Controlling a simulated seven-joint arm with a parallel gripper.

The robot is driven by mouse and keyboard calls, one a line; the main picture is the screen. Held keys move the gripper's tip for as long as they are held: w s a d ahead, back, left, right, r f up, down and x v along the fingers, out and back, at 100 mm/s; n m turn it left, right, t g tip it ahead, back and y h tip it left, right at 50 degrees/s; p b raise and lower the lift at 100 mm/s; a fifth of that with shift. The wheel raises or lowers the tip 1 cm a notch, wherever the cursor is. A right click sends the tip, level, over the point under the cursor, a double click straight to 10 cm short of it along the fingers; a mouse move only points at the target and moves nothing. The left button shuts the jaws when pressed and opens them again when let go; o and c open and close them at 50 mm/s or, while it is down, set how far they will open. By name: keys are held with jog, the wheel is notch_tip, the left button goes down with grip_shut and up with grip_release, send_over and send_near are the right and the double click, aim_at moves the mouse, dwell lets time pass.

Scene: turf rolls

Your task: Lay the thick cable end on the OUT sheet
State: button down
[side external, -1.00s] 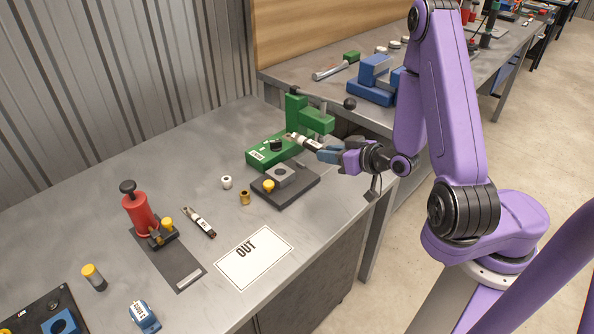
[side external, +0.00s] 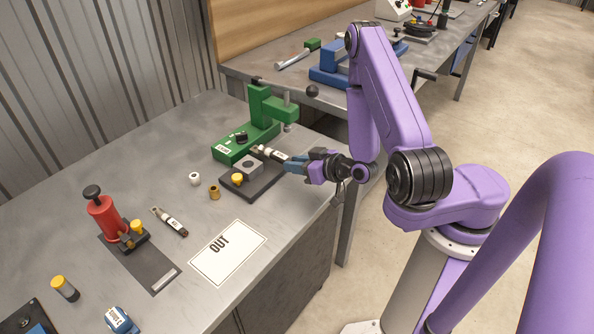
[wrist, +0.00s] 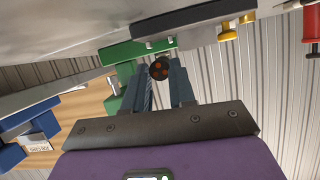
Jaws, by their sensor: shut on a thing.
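My gripper (side external: 294,165) is shut on a cable end (side external: 272,154), a dark piece with a white label, held roughly level near the black fixture and green press. The wrist view shows the cable end's (wrist: 159,68) round dark face with orange cores between the fingers. Whether it touches the fixture I cannot tell. A second cable end (side external: 171,222), dark with a white label, lies on the bench left of the OUT sheet. The OUT sheet (side external: 233,262) is white with a thin border, flat near the bench's front edge, and bare.
The green press (side external: 262,110) stands behind the black fixture (side external: 262,186) with its grey block and yellow knob. A red hand tool (side external: 107,218) stands farther left. The bench around the sheet is mostly clear.

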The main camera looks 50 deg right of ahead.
jog(key=shift+f, duration=1.2)
jog(key=shift+f, duration=0.15)
jog(key=c, duration=0.9)
grip_release()
jog(key=shift+c, duration=0.2)
jog(key=v, duration=0.5)
jog(key=shift+v, duration=1.05)
jog(key=shift+o, duration=0.5)
jog(key=shift+s, duration=0.2)
